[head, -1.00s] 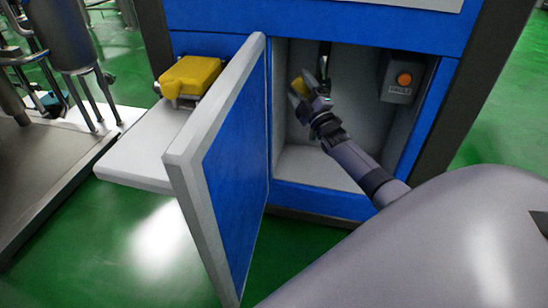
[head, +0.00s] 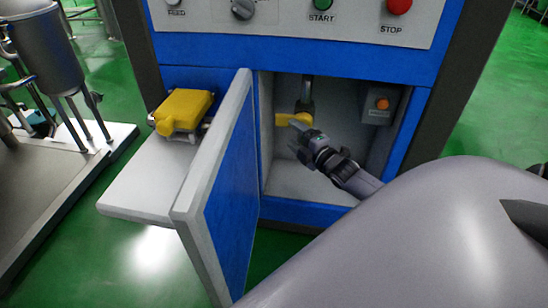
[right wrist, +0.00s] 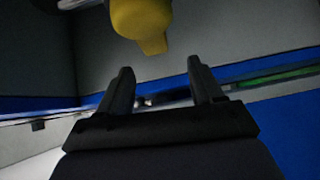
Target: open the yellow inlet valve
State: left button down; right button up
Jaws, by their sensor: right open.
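The yellow inlet valve handle (head: 292,119) is inside the open cabinet, at the lower end of a dark vertical pipe (head: 307,92). It points to the left, roughly level and across the pipe. My right gripper (head: 297,139) is inside the cabinet, just below and in front of the handle, with its fingers apart and empty. In the right wrist view the handle (right wrist: 142,24) hangs beyond and above the open fingertips of the right gripper (right wrist: 160,78), not between them. My left gripper is not in view.
The cabinet door (head: 215,190) stands open left of the opening. A grey box with an orange button (head: 382,104) is on the cabinet's right wall. A control panel (head: 345,18) is above. A yellow part (head: 184,112) sits on a white side shelf (head: 145,192).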

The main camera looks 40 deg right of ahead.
jog(key=s+a+r+m+g+y+p, duration=0.1)
jog(key=s+a+r+m+g+p, duration=0.1)
jog(key=s+a+m+p, duration=0.2)
jog(key=s+a+r+m+g+y+p, duration=0.2)
jog(key=s+a+m+p, duration=0.1)
jog(key=s+a+p, duration=0.6)
jog(key=a+p, duration=0.3)
jog(key=a, duration=0.3)
jog(key=shift+a+r+m+g, duration=0.3)
jog(key=shift+a+r+m, duration=0.05)
jog(key=shift+m, duration=0.05)
jog(key=shift+s, duration=0.1)
